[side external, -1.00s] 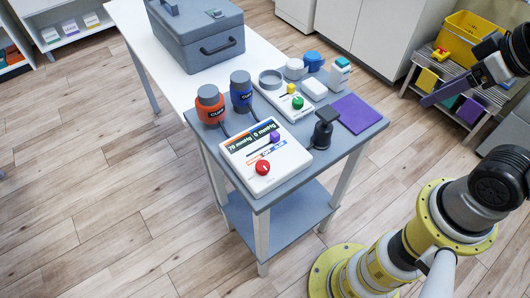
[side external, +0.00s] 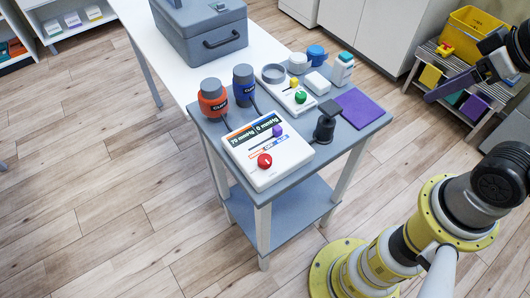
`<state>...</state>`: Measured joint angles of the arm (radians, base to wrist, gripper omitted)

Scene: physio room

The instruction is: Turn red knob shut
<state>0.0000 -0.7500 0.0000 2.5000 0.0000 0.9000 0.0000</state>
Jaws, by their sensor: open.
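The red knob (side external: 264,161) sits on the front part of a white control box (side external: 270,150), which lies near the front left corner of a small grey table (side external: 290,184). A small light mark shows on the knob, but its exact turn is too small to read. My gripper (side external: 440,92) shows only in part at the upper right, as a dark bar-like piece. It is open, far from the red knob, and touches nothing that I can see.
A smaller panel with a green knob (side external: 300,97), a purple pad (side external: 363,107) and a grey case (side external: 205,32) are farther back.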

